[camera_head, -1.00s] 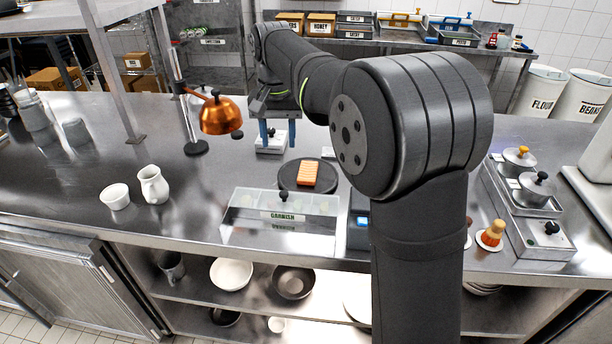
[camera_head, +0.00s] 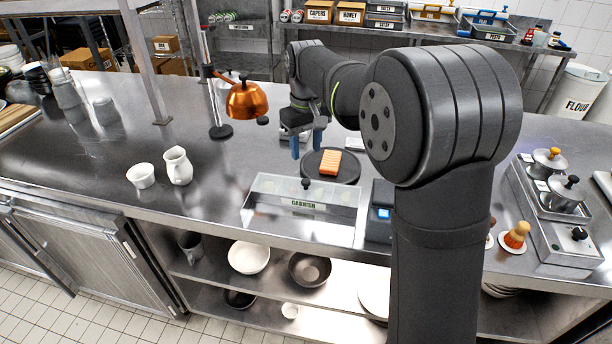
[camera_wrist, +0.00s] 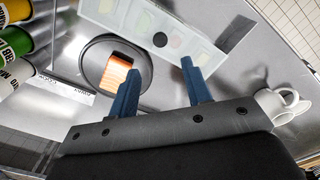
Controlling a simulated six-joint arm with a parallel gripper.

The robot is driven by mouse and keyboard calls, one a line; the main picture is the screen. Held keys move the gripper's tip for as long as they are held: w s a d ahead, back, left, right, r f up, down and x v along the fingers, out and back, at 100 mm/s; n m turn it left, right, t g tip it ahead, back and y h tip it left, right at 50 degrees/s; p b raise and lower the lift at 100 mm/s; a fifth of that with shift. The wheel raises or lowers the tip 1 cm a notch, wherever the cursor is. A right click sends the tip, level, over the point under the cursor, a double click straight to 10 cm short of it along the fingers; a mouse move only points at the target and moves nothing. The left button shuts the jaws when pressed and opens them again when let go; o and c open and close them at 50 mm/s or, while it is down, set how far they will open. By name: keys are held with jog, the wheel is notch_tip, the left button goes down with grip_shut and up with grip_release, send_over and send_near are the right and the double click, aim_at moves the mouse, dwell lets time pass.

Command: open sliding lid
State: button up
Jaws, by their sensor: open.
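The garnish box (camera_head: 257,207) is a low clear-lidded case with a GARNISH label, near the counter's front edge. Its transparent lid (camera_head: 335,194) has a small dark knob (camera_head: 305,183) and appears to cover the box. Coloured contents show faintly through it in the wrist view, where the knob (camera_wrist: 159,39) lies beyond the fingertips. My gripper (camera_head: 306,146), with two blue fingers, is open and empty above the counter, behind the box and left of the orange block. In the wrist view the fingers (camera_wrist: 160,70) are spread, with nothing between them.
An orange block (camera_head: 329,162) lies on a round dark board (camera_head: 348,173) just behind the box. A copper lamp (camera_head: 246,100) stands to the left, with a white jug (camera_head: 178,166) and bowl (camera_head: 141,175) nearer the front. A scale (camera_head: 380,215) sits right of the box.

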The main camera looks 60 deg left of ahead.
aim_at(306, 181)
notch_tip(306, 181, down, 10)
jog(key=shift+r, duration=0.1)
jog(key=shift+c, duration=0.3)
